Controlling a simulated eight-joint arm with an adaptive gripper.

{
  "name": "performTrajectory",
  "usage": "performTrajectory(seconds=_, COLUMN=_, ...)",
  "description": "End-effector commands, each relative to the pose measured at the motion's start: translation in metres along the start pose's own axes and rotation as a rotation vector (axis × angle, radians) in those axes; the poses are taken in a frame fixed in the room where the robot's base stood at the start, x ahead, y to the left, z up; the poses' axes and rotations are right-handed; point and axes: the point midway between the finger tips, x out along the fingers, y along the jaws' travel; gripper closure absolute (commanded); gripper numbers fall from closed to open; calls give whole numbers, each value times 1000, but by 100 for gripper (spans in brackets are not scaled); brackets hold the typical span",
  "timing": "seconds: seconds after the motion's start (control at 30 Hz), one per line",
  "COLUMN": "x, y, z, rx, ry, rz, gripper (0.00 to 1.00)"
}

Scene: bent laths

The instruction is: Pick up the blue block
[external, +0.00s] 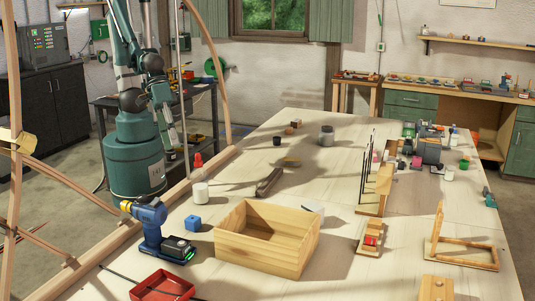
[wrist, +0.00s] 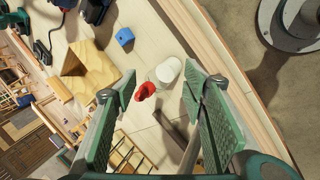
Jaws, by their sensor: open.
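The small blue block (external: 193,223) sits on the wooden table, between the blue drill and the open wooden box. It also shows in the wrist view, at the upper left (wrist: 124,37), apart from my gripper. My gripper (wrist: 158,76) is open, with its two green finger pads spread and nothing held between them. In the external view my arm hangs at the table's far left side, behind the block, and the fingers are hard to make out there.
The open wooden box (external: 256,250) stands right of the block. The blue drill (external: 150,219) is at its left and a red tray (external: 163,288) in front. A curved wooden lath frame (external: 203,42) rises along the left edge.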

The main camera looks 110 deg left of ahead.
Motion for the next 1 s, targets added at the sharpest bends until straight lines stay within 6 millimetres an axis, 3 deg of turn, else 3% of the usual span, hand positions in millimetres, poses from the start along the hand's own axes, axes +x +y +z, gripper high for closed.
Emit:
performTrajectory(seconds=0.1, x=4, y=28, z=0, rx=-8, ry=-2, rz=19, gripper=57)
performTrajectory(seconds=0.4, x=23, y=73, z=0, rx=-79, ry=-13, rz=-6, gripper=57)
performTrajectory(seconds=1.0, x=88, y=120, z=2, rx=-317, ry=-21, rz=-196, gripper=57)
